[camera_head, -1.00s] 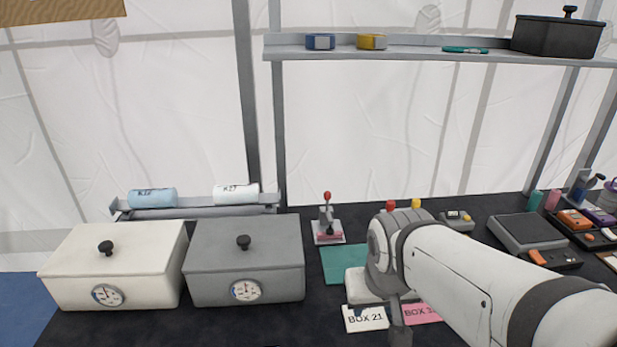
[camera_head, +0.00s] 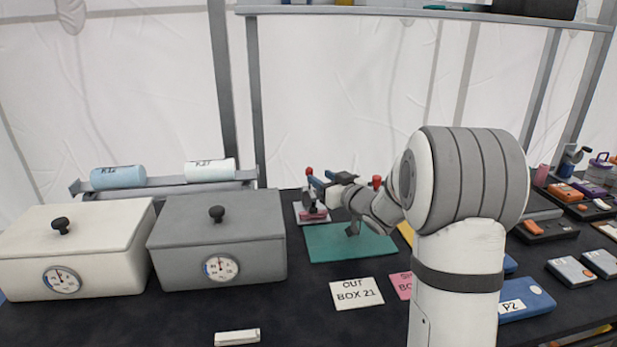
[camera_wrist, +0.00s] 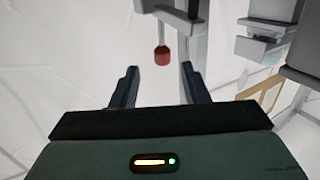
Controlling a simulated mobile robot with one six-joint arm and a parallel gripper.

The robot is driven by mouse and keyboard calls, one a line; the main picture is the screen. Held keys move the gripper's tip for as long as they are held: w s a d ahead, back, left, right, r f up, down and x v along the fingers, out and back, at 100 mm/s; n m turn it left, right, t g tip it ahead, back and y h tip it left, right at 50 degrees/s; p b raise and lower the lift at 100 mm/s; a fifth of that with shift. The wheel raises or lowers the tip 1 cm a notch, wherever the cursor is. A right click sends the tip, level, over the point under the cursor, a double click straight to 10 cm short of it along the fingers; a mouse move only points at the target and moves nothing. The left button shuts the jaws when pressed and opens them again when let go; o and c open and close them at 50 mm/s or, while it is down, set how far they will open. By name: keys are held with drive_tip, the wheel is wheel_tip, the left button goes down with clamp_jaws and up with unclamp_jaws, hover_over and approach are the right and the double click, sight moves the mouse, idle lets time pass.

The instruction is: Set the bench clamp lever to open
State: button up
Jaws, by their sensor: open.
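The bench clamp (camera_head: 313,215) stands on the dark bench at the left edge of the green mat, with a pale base and a reddish part low on it. Its lever has a red knob (camera_head: 309,171) and stands roughly upright; the arm partly hides it. My gripper (camera_head: 319,184) is at the clamp, its blue fingers close beside the lever. In the wrist view the red knob (camera_wrist: 162,56) on its grey stem shows just beyond and between the fingertips of my open gripper (camera_wrist: 159,72). No contact is visible.
A grey lidded box (camera_head: 217,255) with a dial stands left of the clamp, a white one (camera_head: 75,265) further left. A shelf (camera_head: 420,14) runs above.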

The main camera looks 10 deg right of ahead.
sight(312, 173)
drive_tip(key=shift+w+a+f, duration=0.1)
drive_tip(key=shift+w+a, duration=0.2)
drive_tip(key=shift+w, duration=0.15)
drive_tip(key=x, duration=0.7)
drive_tip(key=shift+c, duration=0.2)
